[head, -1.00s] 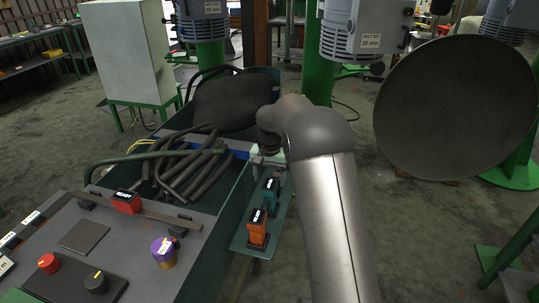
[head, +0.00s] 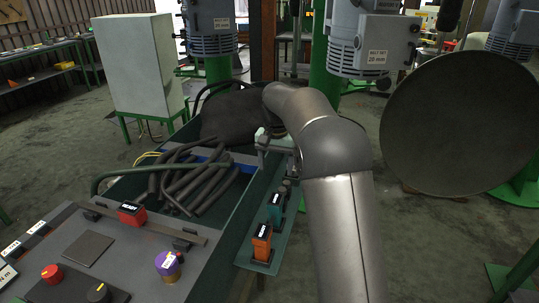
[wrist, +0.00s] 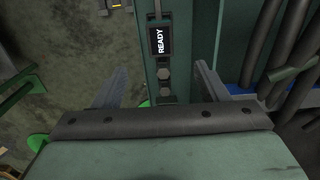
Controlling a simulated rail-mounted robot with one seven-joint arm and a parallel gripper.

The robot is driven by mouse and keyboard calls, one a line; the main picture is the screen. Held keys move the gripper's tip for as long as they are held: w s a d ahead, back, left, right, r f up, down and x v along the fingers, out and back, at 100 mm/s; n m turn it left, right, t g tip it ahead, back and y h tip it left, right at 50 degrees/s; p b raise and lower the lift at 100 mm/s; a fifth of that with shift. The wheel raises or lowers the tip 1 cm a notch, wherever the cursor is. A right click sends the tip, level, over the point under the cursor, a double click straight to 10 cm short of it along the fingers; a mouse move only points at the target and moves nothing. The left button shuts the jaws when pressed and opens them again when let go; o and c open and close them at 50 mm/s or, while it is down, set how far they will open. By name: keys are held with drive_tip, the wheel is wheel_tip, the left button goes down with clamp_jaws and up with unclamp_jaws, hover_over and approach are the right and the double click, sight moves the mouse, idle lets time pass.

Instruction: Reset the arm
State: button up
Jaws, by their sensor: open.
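My gripper (wrist: 160,78) is open in the wrist view, with one finger on each side of a narrow green strip. Nothing shows between the fingers except the strip and bolt heads (wrist: 163,74) below them. A dark block labelled READY (wrist: 158,40) lies ahead of the fingertips. In the head view my grey arm rises from the bottom and bends left over the bench. My gripper is mostly hidden there by the arm and clutter, so its exact height is unclear.
An orange block (head: 261,243) and a teal block (head: 276,207) stand on the bench's right ledge. Black hoses (head: 190,180) fill the bench trough. A control panel (head: 120,255) is at front left. A large dark disc (head: 460,122) stands right; floor between is clear.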

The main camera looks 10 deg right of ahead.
drive_tip(key=s+f+n, duration=0.2)
drive_tip(key=s+n, duration=0.1)
drive_tip(key=s, duration=1.6)
drive_tip(key=s+a+f+n, duration=0.1)
drive_tip(key=s+f+n, duration=0.1)
drive_tip(key=s, duration=1.7)
drive_tip(key=shift+n, duration=0.4)
drive_tip(key=shift+s+f, duration=0.1)
